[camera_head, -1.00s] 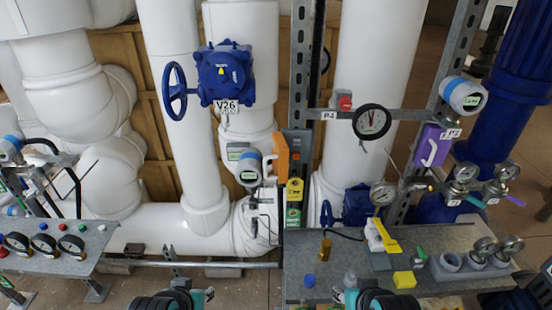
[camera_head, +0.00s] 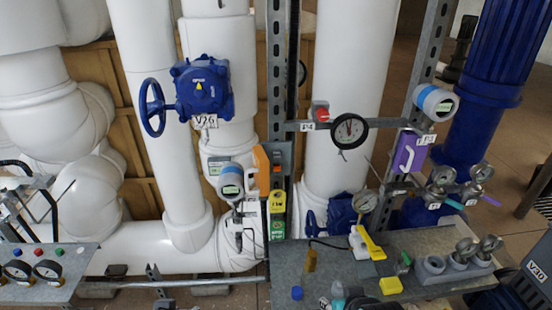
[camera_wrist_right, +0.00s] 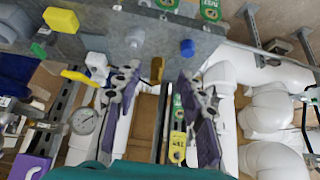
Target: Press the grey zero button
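A small grey button-like cap (camera_head: 337,288) stands on the grey metal bench, right of a blue cap (camera_head: 297,293). I can read no "zero" label on it. In the right wrist view the grey cap (camera_wrist_right: 135,37) is beyond the fingertips, left of the blue cap (camera_wrist_right: 187,48).
Around the cap on the bench (camera_head: 340,268) are a brass fitting (camera_head: 310,260), a yellow-handled valve (camera_head: 370,243), a yellow block (camera_head: 390,286) and a grey holder with gauges (camera_head: 455,266). A gauge panel (camera_head: 45,285) is at left. Pipes and a blue valve (camera_head: 200,88) stand behind.

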